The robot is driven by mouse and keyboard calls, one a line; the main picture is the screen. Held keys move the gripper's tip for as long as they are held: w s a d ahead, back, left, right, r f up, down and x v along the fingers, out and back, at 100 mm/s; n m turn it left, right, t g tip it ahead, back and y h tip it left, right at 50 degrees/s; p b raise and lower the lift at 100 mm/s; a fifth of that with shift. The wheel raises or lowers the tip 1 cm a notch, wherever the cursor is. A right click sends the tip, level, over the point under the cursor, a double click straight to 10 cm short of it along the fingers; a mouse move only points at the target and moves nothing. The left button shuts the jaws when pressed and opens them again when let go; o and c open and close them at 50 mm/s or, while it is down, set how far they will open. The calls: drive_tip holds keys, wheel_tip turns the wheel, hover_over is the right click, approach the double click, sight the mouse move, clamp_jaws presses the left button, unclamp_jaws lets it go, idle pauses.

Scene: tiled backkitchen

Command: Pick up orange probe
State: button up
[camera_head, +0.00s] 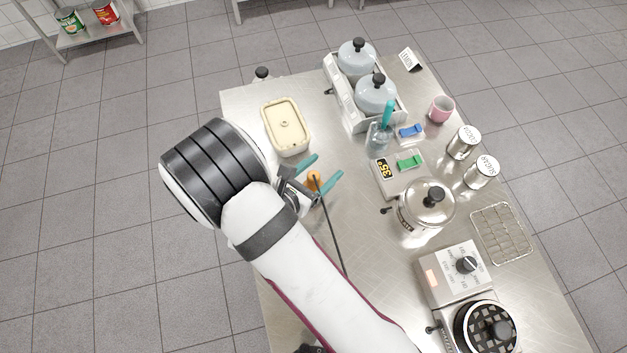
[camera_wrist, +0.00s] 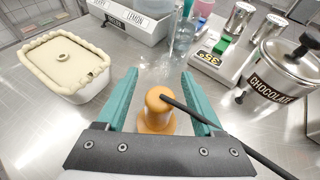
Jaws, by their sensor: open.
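The orange probe (camera_wrist: 157,112) stands on the steel table, with a black cable running from its top toward the lower right in the wrist view. It also shows in the head view (camera_head: 313,180), partly hidden by my gripper. My gripper (camera_head: 325,172) is open, with teal fingers. In the wrist view my gripper (camera_wrist: 160,85) has one finger on each side of the probe, with visible gaps. I cannot tell whether the probe's lower part touches the gripper, since the dark palm edge hides its base.
A cream-lidded tub (camera_head: 285,125) stands behind my gripper. A display box reading 35 (camera_head: 385,172) and a steel pot (camera_head: 425,208) stand to the right. The black cable (camera_head: 333,238) trails along the table toward the front. Steel tabletop between probe and display box is clear.

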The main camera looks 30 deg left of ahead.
clamp_jaws()
idle(0.3)
